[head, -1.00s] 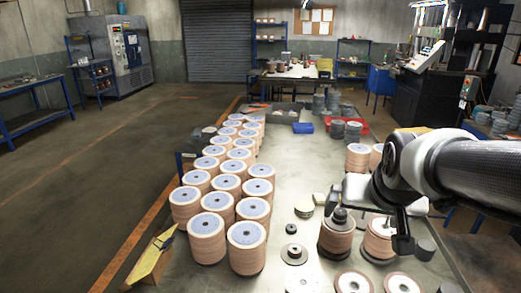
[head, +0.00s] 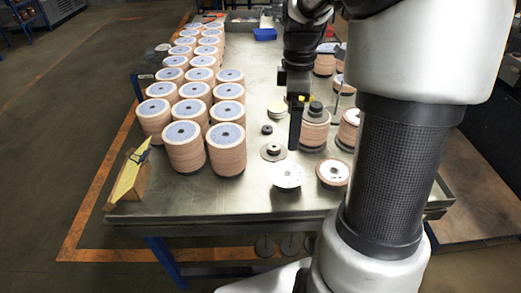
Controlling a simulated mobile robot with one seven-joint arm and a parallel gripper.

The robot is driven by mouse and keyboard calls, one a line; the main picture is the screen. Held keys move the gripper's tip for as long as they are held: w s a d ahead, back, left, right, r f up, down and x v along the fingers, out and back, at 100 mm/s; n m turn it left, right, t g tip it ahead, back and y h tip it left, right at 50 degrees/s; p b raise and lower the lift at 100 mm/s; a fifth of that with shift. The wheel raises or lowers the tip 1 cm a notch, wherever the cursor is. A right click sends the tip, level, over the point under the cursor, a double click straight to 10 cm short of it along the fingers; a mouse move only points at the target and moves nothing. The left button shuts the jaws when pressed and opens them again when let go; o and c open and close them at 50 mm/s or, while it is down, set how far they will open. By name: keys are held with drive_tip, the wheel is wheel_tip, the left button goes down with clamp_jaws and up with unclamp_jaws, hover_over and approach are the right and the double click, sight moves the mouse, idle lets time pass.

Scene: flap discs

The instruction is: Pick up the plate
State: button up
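Which object is the plate is not certain. A flat pale disc (head: 284,177) with a small centre hole lies on the metal table near its front edge. A second flat disc with a brownish rim (head: 333,174) lies to its right. A dark grey round piece with a raised hub (head: 272,152) lies just behind the pale disc. My gripper (head: 296,128) points down above the table, behind the flat discs and beside a stack of discs with a dark top (head: 315,130). One dark finger shows; the opening between the fingers cannot be made out.
Tall disc stacks (head: 184,147) fill the table's left side. A yellow wedge-shaped piece (head: 130,178) stands at the front left corner. More stacks (head: 348,130) are partly behind my arm. The table's front strip (head: 220,200) is clear. A blue bin (head: 265,34) is at the back.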

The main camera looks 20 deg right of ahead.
approach(287, 174)
drive_tip(key=shift+s+b, duration=0.3)
drive_tip(key=shift+b, duration=0.15)
drive_tip(key=shift+w+f, duration=0.15)
drive_tip(key=shift+f, duration=1.5)
drive_tip(key=shift+w+f, duration=0.1)
drive_tip(key=shift+f, duration=1.5)
drive_tip(key=shift+f+b, duration=0.25)
drive_tip(key=shift+b, duration=0.05)
drive_tip(key=shift+c, duration=0.4)
drive_tip(key=c, duration=0.9)
